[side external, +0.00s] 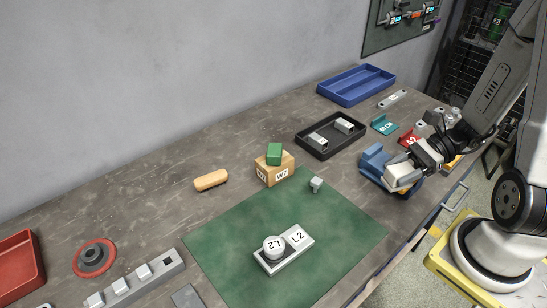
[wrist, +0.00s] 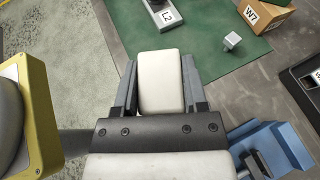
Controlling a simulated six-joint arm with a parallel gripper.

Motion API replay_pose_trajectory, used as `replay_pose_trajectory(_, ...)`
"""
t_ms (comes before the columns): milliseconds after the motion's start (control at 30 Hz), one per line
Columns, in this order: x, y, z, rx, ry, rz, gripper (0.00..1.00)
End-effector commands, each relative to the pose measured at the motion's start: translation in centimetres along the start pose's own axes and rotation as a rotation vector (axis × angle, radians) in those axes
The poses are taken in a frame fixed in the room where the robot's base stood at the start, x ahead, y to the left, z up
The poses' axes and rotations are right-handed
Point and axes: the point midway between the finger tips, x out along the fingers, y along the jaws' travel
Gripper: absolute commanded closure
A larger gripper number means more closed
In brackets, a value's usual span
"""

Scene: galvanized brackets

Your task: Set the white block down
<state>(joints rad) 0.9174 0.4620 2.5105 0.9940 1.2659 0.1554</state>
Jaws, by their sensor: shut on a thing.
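The white block (side external: 400,176) is a rounded, pale block held at the end of my gripper (side external: 408,172). In the wrist view the white block (wrist: 161,88) sits between the two grey fingers of my gripper (wrist: 160,68), which touch its left and right sides. In the side view it appears in front of the blue fixture (side external: 373,160), near the bench's front edge. The blue fixture (wrist: 268,150) lies to the lower right in the wrist view. The gap beneath the block cannot be judged.
The green mat (side external: 225,233) holds a grey L2 plate (side external: 299,238) with a round 27 piece (side external: 274,247), and a small grey bracket (side external: 316,184). A W7 box (side external: 275,171), black tray (side external: 310,146) and blue tray (side external: 350,86) stand behind. Much of the mat is bare.

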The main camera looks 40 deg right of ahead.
Motion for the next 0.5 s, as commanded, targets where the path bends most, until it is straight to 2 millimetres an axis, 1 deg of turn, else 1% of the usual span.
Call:
replay_pose_trajectory(167,0.8,-1.8,-0.6,0.000,0.000,0.005,1.00)
replay_pose_trajectory(500,3.1,-7.4,-2.5,-0.001,0.001,0.004,1.00)
